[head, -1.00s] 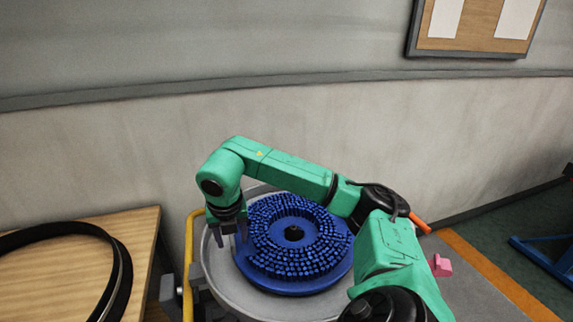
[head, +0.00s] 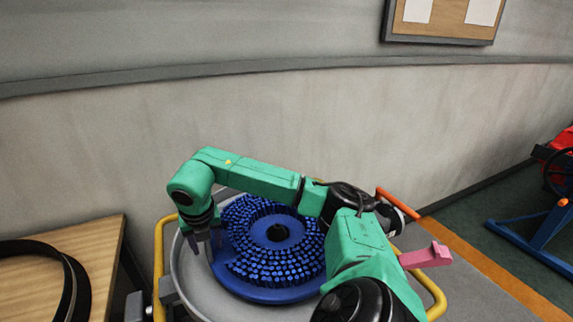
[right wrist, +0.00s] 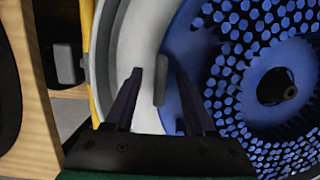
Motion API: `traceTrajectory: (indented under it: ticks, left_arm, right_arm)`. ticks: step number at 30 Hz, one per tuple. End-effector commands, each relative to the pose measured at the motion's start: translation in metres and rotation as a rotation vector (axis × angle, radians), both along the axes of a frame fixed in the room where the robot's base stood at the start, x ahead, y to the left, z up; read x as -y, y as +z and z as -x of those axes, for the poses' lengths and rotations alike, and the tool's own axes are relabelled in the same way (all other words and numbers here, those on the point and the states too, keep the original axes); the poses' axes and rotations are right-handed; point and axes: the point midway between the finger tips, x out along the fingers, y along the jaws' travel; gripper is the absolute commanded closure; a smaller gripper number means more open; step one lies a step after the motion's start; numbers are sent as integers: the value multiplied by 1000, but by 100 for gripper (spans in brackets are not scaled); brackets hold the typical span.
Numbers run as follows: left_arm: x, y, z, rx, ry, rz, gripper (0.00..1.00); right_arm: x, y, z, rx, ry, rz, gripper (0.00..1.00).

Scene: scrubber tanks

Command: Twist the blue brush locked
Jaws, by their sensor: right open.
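The blue brush (head: 275,265) is a round disc with many short blue bristles facing up and a black hub (right wrist: 276,86) in its middle. It lies in a grey round pan (head: 190,285). My right gripper (head: 206,245) points down at the brush's left edge in the head view. In the right wrist view it (right wrist: 156,75) is open, with one finger over the pan and the other over the brush's blue rim. A small grey upright tab (right wrist: 160,80) shows between the fingers; I cannot tell whether they touch it. My left gripper is not in view.
A yellow rail (head: 159,260) runs along the pan's left side. A wooden table (head: 95,245) with a black ring (head: 75,280) stands at the left. A pink lever-like piece (head: 427,257) and an orange handle (head: 397,203) are at the right. A wall closes the back.

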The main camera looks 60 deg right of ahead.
Motion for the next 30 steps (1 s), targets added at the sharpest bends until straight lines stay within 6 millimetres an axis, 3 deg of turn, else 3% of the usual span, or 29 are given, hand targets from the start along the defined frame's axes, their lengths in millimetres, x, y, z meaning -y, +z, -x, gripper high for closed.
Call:
traceTrajectory:
  ticks: [5,6,10,30]
  left_arm:
    - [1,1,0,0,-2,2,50]
    - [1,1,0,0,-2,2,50]
    - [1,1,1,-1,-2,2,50]
    - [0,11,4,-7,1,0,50]
  right_arm:
    - [0,1,0,0,0,0,45]
    - [0,1,0,-1,0,1,53]
    - [0,1,0,-1,0,1,100]
    - [12,3,-13,0,-96,0,100]
